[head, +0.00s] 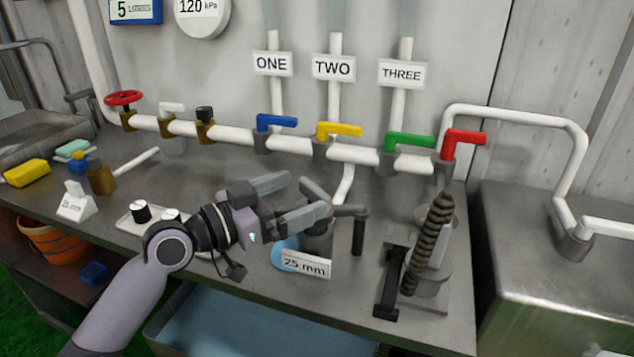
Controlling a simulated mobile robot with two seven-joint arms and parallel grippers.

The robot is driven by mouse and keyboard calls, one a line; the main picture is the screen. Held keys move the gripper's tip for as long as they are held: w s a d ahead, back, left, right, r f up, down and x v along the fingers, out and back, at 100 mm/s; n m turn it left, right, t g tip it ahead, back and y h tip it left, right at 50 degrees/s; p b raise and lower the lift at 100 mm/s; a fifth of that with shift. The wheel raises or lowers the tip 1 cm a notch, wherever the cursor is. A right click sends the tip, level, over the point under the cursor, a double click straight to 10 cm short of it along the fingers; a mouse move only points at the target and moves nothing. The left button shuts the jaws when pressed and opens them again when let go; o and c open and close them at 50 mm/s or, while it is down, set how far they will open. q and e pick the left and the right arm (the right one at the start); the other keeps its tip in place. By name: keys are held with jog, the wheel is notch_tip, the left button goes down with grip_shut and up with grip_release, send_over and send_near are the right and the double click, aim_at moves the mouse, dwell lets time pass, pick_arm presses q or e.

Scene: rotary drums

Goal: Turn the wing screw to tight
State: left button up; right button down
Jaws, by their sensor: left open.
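My left gripper (308,195) reaches in from the lower left, its two fingers spread apart. Its fingertips are close to a dark upright fitting (318,240) with a dark arm and a hanging black handle (358,235). A "25 mm" label (305,265) stands in front of the fitting. I cannot tell for sure which part is the wing screw; the fingers hide some of the fitting's top. I cannot tell whether the fingers touch it. My right gripper is not in view.
A black clamp-like device with a ribbed coil (430,240) stands to the right. Blue (275,121), yellow (340,129), green (408,140) and red (464,137) lever valves line the pipe behind. A knob panel (140,212) lies left of the gripper.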

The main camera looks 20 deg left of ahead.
aim_at(310, 190)
pick_arm(q)
jog(key=shift+p+x, duration=0.35)
jog(key=shift+x, duration=1.85)
